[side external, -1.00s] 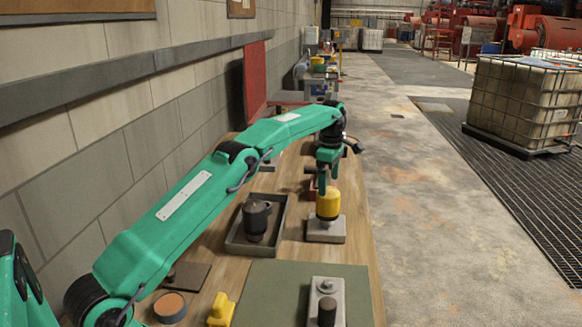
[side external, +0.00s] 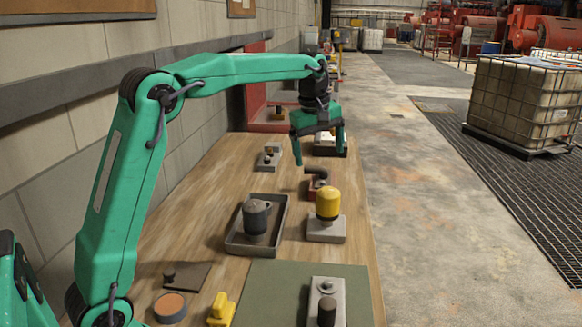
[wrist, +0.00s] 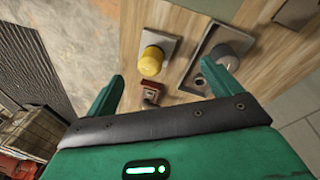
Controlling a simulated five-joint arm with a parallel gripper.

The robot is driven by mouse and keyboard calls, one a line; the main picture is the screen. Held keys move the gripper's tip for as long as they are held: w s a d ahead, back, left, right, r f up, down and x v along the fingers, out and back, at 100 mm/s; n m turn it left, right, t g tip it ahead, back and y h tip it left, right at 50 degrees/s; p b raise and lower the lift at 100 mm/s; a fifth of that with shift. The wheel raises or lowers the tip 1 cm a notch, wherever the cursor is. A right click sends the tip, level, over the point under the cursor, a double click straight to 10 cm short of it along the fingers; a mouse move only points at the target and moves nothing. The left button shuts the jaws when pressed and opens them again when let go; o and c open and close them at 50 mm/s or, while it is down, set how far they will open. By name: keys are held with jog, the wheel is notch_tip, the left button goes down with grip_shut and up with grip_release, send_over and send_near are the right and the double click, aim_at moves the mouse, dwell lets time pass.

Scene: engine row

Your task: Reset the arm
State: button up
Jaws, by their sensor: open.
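My gripper (side external: 318,154) is open and empty, raised above the far part of the wooden workbench (side external: 200,185). Its two green fingers point down and stand wide apart. In the wrist view my gripper (wrist: 168,88) shows nothing between its fingers that it touches. A yellow-topped part on a grey block (side external: 327,204) stands on the bench, nearer the camera than my gripper; it also shows in the wrist view (wrist: 151,62). A dark cylinder (side external: 255,217) stands in a grey tray (side external: 232,243) to its left.
A red block with a dark bent pipe (side external: 317,180) stands behind the yellow part. A green mat (side external: 270,290) holds a grey plate with knobs (side external: 327,290). A yellow piece (side external: 221,310) and a round puck (side external: 170,307) lie at front. The wall runs along the left.

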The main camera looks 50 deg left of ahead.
jog(key=s+d+r+m+t, duration=0.1)
jog(key=s+d+m, duration=0.1)
jog(key=s, duration=0.2)
jog(key=s+d+r+m, duration=0.1)
jog(key=s+r+m, duration=0.1)
jog(key=s, duration=0.3)
jog(key=s+d+f+m+t, duration=0.1)
jog(key=s+f+m, duration=0.3)
jog(key=s, duration=0.6)
jog(key=s+d+f+m+t, duration=0.1)
jog(key=s+d+f+m, duration=0.2)
jog(key=s+m, duration=0.3)
jog(key=s+f, duration=0.1)
jog(key=s, duration=0.4)
jog(key=shift+d+f+m, duration=0.15)
jog(key=shift+f+m, duration=0.1)
jog(key=shift+m, duration=0.05)
